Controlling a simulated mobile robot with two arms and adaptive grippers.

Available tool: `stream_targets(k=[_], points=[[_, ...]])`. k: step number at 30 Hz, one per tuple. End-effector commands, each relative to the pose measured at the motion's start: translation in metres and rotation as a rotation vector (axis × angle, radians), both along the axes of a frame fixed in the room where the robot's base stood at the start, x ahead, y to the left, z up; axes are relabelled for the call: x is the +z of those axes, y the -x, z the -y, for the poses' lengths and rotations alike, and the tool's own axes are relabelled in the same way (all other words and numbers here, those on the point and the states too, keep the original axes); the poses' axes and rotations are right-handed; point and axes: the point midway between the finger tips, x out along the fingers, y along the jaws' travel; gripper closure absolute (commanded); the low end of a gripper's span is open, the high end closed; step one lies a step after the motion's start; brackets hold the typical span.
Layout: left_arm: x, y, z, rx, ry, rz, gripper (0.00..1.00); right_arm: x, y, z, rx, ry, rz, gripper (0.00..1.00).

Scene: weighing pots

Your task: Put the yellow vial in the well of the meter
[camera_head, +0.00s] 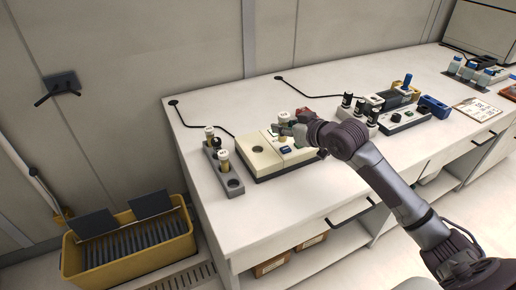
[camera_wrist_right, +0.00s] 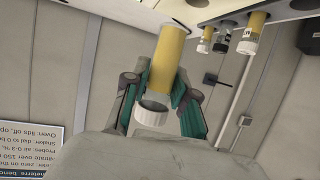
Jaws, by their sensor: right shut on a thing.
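My right gripper (camera_head: 288,127) is shut on the yellow vial (camera_wrist_right: 169,58), which has a white cap (camera_wrist_right: 151,114). In the right wrist view, the gripper's green-padded fingers (camera_wrist_right: 159,92) close on the vial near its cap. In the head view the white cap (camera_head: 283,116) shows, and the gripper hides part of the vial. The cream meter (camera_head: 266,167) lies on the bench below the gripper. Its dark round well (camera_head: 257,149) is to the left of the gripper and looks empty. I cannot tell the vial's exact height above the meter. My left gripper is not in view.
A grey rack (camera_head: 235,190) with several capped vials (camera_head: 224,161) and an open hole stands left of the meter. More vials and a second instrument (camera_head: 398,119) stand to the right. A yellow bin (camera_head: 130,250) stands on the floor. The bench front is clear.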

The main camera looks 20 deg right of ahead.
Motion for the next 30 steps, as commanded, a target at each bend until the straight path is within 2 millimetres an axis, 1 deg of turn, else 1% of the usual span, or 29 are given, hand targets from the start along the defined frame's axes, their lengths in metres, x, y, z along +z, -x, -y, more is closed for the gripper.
stream_targets(k=[1,6,9,12,14,16,19,22,25,30], points=[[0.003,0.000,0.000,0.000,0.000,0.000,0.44,-0.005,-0.011,-0.010,0.003,-0.007,0.000,1.00],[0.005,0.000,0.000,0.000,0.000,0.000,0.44,-0.029,-0.042,-0.031,0.000,-0.005,0.000,1.00],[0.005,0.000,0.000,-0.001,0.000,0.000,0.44,-0.039,-0.055,-0.040,0.001,-0.004,0.000,1.00],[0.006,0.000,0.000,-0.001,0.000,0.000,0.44,-0.044,-0.062,-0.046,0.001,-0.001,0.001,1.00],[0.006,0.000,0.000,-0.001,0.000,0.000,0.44,-0.047,-0.064,-0.047,0.000,0.000,0.001,1.00],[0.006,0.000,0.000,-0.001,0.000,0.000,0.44,-0.054,-0.065,-0.048,0.000,0.000,-0.002,1.00],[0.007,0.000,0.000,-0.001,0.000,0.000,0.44,-0.071,-0.064,-0.047,0.000,0.000,-0.005,1.00],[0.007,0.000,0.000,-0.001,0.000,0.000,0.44,-0.083,-0.064,-0.048,0.000,0.000,-0.002,1.00],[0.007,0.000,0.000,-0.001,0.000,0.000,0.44,-0.087,-0.064,-0.047,0.001,0.002,0.001,1.00],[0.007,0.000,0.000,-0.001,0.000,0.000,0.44,-0.087,-0.064,-0.047,0.001,0.002,0.001,1.00]])
